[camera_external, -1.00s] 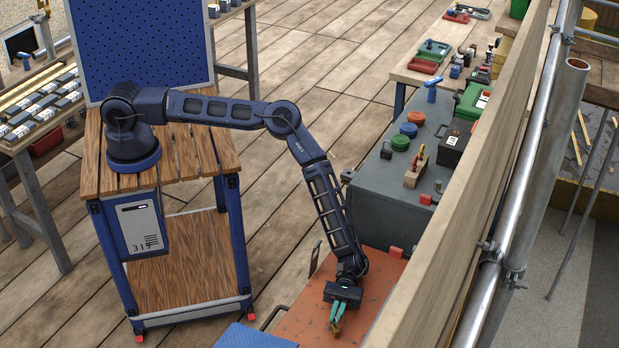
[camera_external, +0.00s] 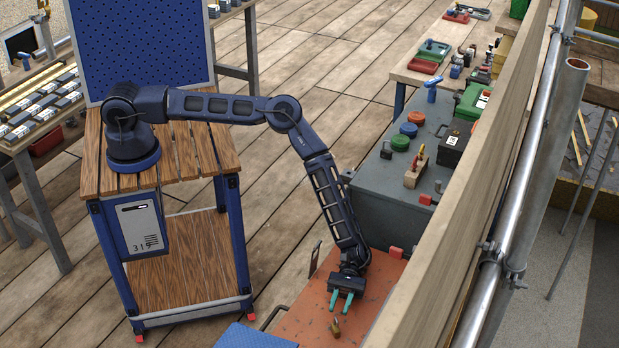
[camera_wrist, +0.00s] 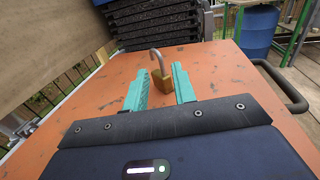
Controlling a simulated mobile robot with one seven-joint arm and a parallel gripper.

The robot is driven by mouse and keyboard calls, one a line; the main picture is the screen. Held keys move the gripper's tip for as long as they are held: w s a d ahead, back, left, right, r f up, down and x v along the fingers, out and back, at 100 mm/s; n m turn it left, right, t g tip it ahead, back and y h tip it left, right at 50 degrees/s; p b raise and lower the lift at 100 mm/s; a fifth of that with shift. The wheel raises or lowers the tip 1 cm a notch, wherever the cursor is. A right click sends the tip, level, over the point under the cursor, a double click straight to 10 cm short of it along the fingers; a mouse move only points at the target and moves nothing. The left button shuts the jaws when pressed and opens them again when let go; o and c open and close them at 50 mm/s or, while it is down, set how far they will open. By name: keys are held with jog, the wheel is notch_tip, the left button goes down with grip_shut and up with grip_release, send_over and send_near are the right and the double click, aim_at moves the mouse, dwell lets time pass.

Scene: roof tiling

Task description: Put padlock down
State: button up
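A small brass padlock (camera_external: 336,327) with a grey shackle rests on the orange chest top (camera_external: 300,318). In the wrist view the padlock (camera_wrist: 161,76) stands just past my gripper's tips, its shackle up. My gripper (camera_external: 342,301) has two teal fingers spread apart with nothing between them. In the wrist view my gripper (camera_wrist: 160,82) is open, and the padlock shows beyond the gap between the fingers, apart from both.
A grey chest (camera_external: 385,215) behind holds several colored lids and a black box (camera_external: 453,143). A wooden board (camera_external: 470,190) runs close along the right side. A dark stack (camera_wrist: 155,22) and a blue barrel (camera_wrist: 258,30) stand beyond the orange top in the wrist view.

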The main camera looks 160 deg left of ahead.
notch_tip(320, 180, up, 7)
jog(key=shift+s+a, duration=0.3)
jog(key=shift+s, duration=0.15)
jog(key=shift+d+r, duration=0.1)
